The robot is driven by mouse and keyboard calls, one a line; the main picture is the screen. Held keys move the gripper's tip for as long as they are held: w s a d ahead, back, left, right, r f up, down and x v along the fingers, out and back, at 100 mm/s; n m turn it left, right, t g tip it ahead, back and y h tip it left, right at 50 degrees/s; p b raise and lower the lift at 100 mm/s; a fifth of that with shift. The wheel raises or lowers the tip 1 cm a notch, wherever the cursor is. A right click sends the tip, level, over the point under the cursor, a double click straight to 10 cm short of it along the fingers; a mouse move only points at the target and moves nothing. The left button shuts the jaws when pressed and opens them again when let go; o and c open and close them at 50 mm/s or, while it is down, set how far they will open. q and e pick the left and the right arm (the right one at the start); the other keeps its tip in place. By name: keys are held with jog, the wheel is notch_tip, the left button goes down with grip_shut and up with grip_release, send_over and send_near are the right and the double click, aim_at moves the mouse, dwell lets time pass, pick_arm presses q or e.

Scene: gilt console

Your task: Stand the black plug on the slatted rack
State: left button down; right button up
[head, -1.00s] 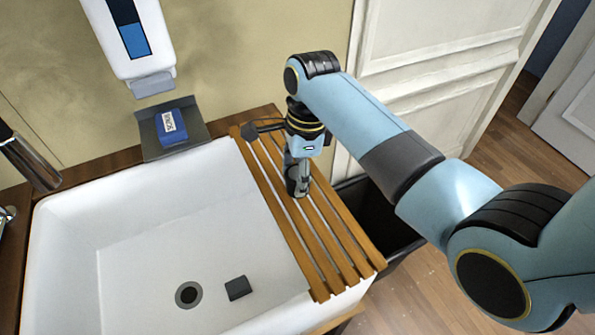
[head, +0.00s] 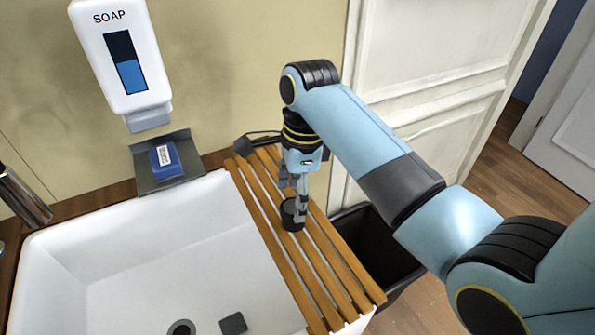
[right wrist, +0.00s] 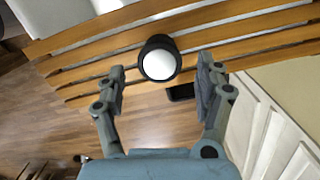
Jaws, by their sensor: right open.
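The black plug (head: 292,214) stands upright on the slatted wooden rack (head: 345,262) at the right side of the sink. In the right wrist view the plug (right wrist: 159,61) shows a round pale top and a dark rim, with the rack's slats (right wrist: 225,50) under it. My right gripper (head: 296,192) points down just above the plug. In the right wrist view its fingers (right wrist: 162,80) are open, one to each side of the plug, with a gap to both. My left gripper is not in view.
The white sink (head: 170,255) has a drain (head: 181,328) and a small dark block (head: 233,323) in it. A blue soap box (head: 164,158) sits on a dark holder under the soap dispenser (head: 122,65). A black bin (head: 375,255) stands right of the rack.

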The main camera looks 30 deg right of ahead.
notch_tip(320, 180, up, 8)
jog(key=shift+d, duration=0.45)
jog(key=shift+s, duration=0.1)
